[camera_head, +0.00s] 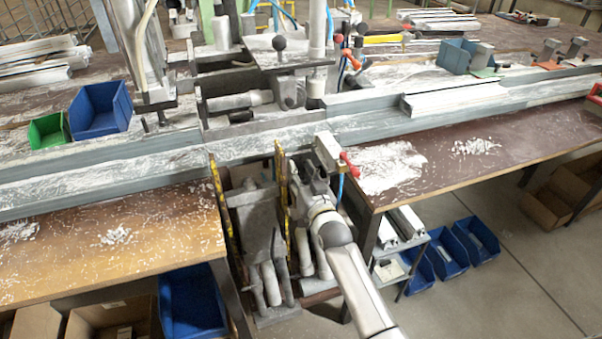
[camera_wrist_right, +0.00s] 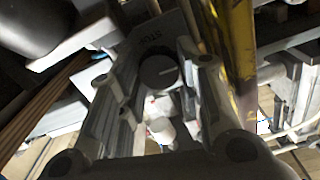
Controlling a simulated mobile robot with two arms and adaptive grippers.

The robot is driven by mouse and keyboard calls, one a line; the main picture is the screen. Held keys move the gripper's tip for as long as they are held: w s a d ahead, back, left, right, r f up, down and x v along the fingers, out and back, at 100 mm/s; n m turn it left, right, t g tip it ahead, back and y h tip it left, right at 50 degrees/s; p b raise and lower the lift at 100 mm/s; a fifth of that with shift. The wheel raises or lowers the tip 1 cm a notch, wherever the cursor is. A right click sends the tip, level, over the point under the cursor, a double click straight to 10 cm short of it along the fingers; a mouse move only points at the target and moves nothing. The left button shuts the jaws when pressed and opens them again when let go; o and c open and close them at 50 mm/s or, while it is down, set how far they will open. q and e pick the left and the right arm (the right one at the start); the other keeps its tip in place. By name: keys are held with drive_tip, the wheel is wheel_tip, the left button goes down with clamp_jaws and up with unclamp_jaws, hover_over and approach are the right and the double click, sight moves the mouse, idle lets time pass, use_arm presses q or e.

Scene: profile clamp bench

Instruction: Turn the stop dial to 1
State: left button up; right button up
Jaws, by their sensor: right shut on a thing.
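The stop dial (camera_wrist_right: 158,72) is a dark round knob with a light line on its face, in the right wrist view. A plate with blurred lettering (camera_wrist_right: 148,42) is just above it. Numbers around the dial cannot be read. My right gripper (camera_head: 308,172) is at the front of the clamp bench, beside the yellow-edged frame. In the wrist view its two fingers are on either side of the dial and shut on it. The dial is hidden behind the gripper in the head view. My left gripper is not in view.
A long grey rail (camera_head: 110,165) runs across the bench just beyond my right gripper. A yellow-edged upright (camera_head: 283,200) stands close to its left. A red-handled part (camera_head: 349,164) is close to its right. Blue bins (camera_head: 476,241) are on the floor at right.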

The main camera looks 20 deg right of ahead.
drive_tip(key=shift+m, duration=0.4)
drive_tip(key=shift+m+p, duration=0.5)
drive_tip(key=shift+m, duration=0.5)
drive_tip(key=m, duration=0.2)
drive_tip(key=shift+d+m, duration=0.1)
drive_tip(key=shift+m, duration=0.3)
drive_tip(key=m, duration=0.5)
drive_tip(key=shift+f+m, duration=0.15)
drive_tip(key=shift+m, duration=0.25)
drive_tip(key=o, duration=0.7)
drive_tip(key=shift+o, duration=0.2)
